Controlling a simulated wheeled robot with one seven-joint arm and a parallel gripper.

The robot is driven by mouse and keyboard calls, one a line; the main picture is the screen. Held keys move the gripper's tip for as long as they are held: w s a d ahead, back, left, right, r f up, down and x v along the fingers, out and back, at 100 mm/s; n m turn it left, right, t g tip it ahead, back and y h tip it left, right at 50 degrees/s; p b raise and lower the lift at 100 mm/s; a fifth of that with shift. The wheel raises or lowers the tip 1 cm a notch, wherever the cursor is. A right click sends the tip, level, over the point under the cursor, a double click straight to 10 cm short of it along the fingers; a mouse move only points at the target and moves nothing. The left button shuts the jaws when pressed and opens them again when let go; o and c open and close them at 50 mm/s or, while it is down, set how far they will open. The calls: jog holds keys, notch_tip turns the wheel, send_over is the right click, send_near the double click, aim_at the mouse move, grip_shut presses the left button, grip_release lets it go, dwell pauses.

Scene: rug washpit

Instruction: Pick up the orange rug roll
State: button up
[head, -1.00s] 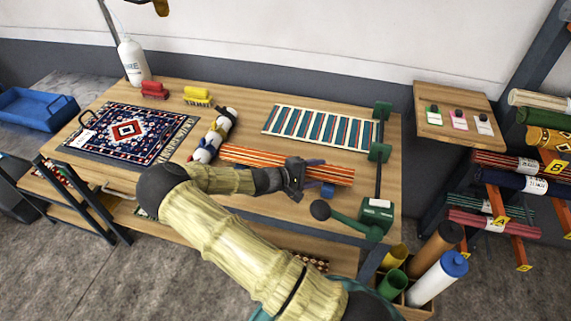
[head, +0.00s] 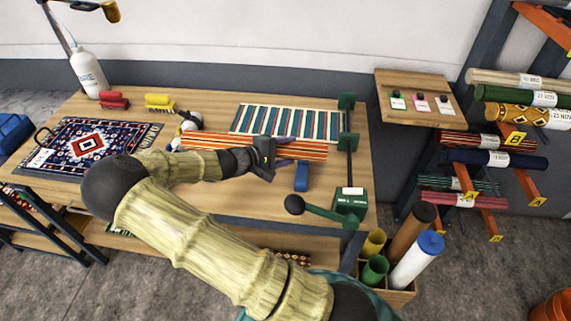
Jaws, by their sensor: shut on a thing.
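The orange rug roll (head: 215,142), with dark and pale lengthwise stripes, lies crosswise over the right half of the wooden worktable (head: 230,198) in the head view. My gripper (head: 283,153) is at the roll's right half and is shut on it. The roll seems raised a little above the tabletop, its upper edge close to the striped mat's front edge in the picture. My gripper and wrist hide part of the roll's front side.
A blue block (head: 301,178) stands just in front of the roll. A striped mat (head: 287,122) lies behind. A green clamp device (head: 350,203) with a lever stands at right. A patterned rug (head: 88,146) lies at left. Rolls fill the rack (head: 522,170) at far right.

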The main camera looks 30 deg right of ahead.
notch_tip(320, 180, up, 10)
jog(key=shift+r+b, duration=0.25)
jog(key=shift+b, duration=0.1)
jog(key=shift+f, duration=0.1)
dwell(0.6)
